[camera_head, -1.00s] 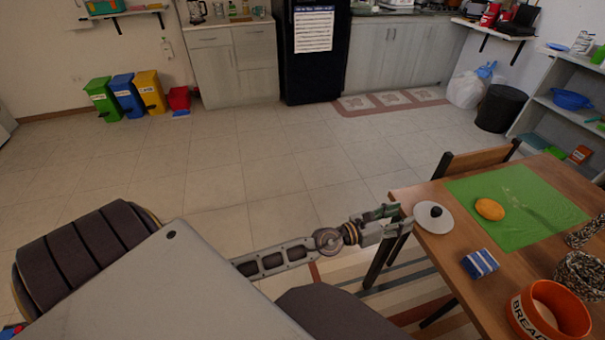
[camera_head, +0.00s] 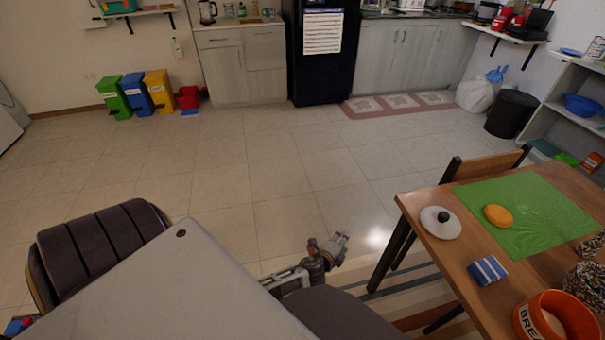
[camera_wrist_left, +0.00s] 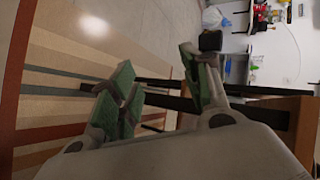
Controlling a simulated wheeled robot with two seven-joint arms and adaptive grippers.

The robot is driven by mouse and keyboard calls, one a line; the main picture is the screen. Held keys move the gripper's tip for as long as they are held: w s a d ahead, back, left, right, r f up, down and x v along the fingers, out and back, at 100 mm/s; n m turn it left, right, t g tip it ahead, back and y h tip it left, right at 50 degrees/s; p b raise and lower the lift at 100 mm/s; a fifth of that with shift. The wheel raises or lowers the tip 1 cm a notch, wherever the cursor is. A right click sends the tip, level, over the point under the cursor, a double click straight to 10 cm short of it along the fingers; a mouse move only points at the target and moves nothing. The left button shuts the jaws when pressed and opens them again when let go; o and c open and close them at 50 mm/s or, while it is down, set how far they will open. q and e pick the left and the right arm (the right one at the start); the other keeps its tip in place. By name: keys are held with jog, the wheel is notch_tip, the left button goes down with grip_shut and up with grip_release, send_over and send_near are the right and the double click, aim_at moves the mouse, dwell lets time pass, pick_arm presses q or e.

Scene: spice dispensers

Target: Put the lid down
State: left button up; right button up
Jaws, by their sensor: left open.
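The white lid (camera_head: 440,223) with its dark knob lies flat on the wooden table (camera_head: 425,203), near its left corner and beside the green mat. My left gripper (camera_head: 343,241) is over the floor to the left of the table, apart from the lid. In the left wrist view my left gripper (camera_wrist_left: 165,88) is open, with nothing between its green-padded fingers. The lid cannot be made out in that view. My right gripper is not in view.
A green mat (camera_head: 540,225) with an orange round item (camera_head: 497,215) lies on the table. A chair (camera_head: 485,160) stands at the far side.

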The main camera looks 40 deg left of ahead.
pick_arm(q)
jog(key=s+d+f+n+g, duration=0.1)
jog(key=s+f+n+g, duration=0.4)
jog(key=s+f, duration=0.5)
jog(key=s+d+f+n+g+h, duration=0.1)
jog(key=s+f+n+g, duration=0.4)
jog(key=s+f+n, duration=0.4)
jog(key=s+f, duration=0.2)
jog(key=s, duration=0.3)
jog(key=shift+s+f, duration=0.15)
jog(key=shift+s, duration=0.05)
